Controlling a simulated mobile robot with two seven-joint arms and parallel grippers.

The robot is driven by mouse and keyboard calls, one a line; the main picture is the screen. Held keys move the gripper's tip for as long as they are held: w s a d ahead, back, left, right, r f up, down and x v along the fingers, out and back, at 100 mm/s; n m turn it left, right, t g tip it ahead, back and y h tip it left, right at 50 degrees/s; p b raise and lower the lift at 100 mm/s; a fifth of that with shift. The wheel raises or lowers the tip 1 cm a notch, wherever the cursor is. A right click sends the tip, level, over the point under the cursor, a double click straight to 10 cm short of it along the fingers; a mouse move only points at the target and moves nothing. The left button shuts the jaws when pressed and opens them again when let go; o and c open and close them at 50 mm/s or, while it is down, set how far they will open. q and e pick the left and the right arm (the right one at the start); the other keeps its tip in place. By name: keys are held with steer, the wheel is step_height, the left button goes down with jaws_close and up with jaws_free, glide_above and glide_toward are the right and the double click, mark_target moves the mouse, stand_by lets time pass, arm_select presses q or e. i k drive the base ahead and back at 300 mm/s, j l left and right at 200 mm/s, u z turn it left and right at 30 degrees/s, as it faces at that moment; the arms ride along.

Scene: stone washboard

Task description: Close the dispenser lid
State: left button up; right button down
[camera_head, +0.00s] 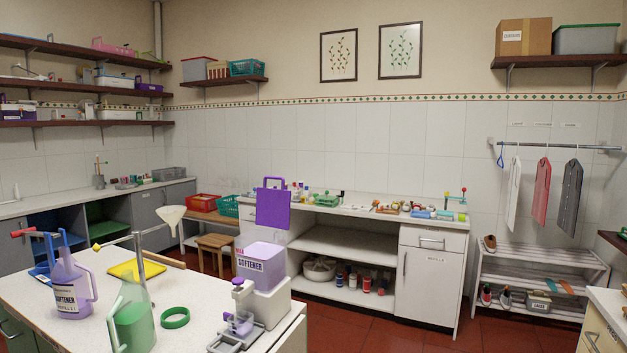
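The dispenser stands near the right end of the white table. It has a lavender tank (263,267) labelled SOFTENER on a white base (268,304). A purple lid (273,208) with a loop handle on top stands upright above the tank's back side, so the lid is open. Its hinge is too small to make out. A small tap (241,296) and a clear cup (240,322) are at the front of the dispenser. Neither of my grippers is in view.
On the table (200,290) are a purple softener bottle (70,287), a green bottle (133,322), a green ring (175,318), a yellow cloth (137,269) and a stand with a funnel (171,218). A cluttered counter (380,218) lies behind. Red floor (400,330) is clear to the right.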

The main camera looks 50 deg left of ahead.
mark_target(272, 205)
steer(key=i+j+u, duration=0.15)
steer(key=i+u, duration=0.25)
steer(key=i+l+u, duration=0.1)
steer(key=i+u, duration=0.3)
steer(key=i, duration=0.25)
steer(key=i+u, duration=0.55)
steer(key=u, duration=0.15)
steer(key=i+l+u, duration=0.2)
steer(key=u, duration=0.15)
steer(key=i+l+u, duration=0.15)
steer(key=u, duration=0.25)
steer(key=i+l+u, duration=0.1)
steer(key=u, duration=0.25)
steer(key=i+l+u, duration=0.1)
steer(key=l+u, duration=0.3)
steer(key=i+l+u, duration=0.15)
steer(key=u, duration=0.3)
steer(key=i+l+u, duration=0.1)
steer(key=l+u, duration=0.25)
steer(key=u, duration=0.15)
